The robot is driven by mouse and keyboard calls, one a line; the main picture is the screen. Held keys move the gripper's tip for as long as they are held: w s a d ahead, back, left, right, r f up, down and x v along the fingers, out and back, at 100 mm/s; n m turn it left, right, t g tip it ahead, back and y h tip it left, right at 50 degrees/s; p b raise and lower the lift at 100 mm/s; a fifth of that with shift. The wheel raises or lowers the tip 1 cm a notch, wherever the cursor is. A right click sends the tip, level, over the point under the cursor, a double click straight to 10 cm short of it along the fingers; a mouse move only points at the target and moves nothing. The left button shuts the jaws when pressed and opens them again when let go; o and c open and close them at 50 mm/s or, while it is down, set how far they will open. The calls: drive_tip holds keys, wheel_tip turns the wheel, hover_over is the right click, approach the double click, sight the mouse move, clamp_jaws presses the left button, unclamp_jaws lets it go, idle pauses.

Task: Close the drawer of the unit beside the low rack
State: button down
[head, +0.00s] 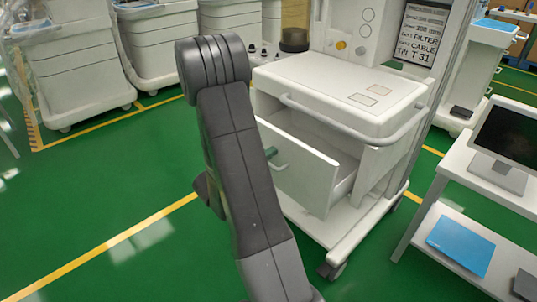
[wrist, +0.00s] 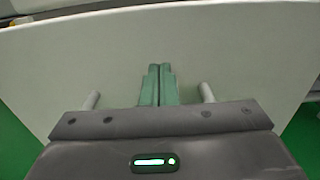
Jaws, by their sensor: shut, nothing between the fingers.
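The white unit (head: 340,95) stands in the middle of the head view, with its drawer (head: 312,178) pulled out toward the left. The drawer's pale front fills much of the wrist view (wrist: 250,60). Two handle posts (wrist: 207,92) show on either side of my fingers; the handle's bar is hidden there by my gripper's body. My gripper (wrist: 160,72) is shut and empty, its green fingertips pointing at the drawer front between the posts. I cannot tell whether they touch it. In the head view my arm hides most of the gripper; a green finger shows at the drawer front.
The low rack (head: 464,207) stands to the right, with a monitor (head: 508,135) on top and a blue folder (head: 460,246) on its lower shelf. White carts (head: 72,70) stand at the back left. Green floor (head: 100,195) at left is clear.

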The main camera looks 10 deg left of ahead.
drive_tip(key=x, duration=1.4)
drive_tip(key=shift+r+b, duration=0.15)
drive_tip(key=shift+b, duration=0.3)
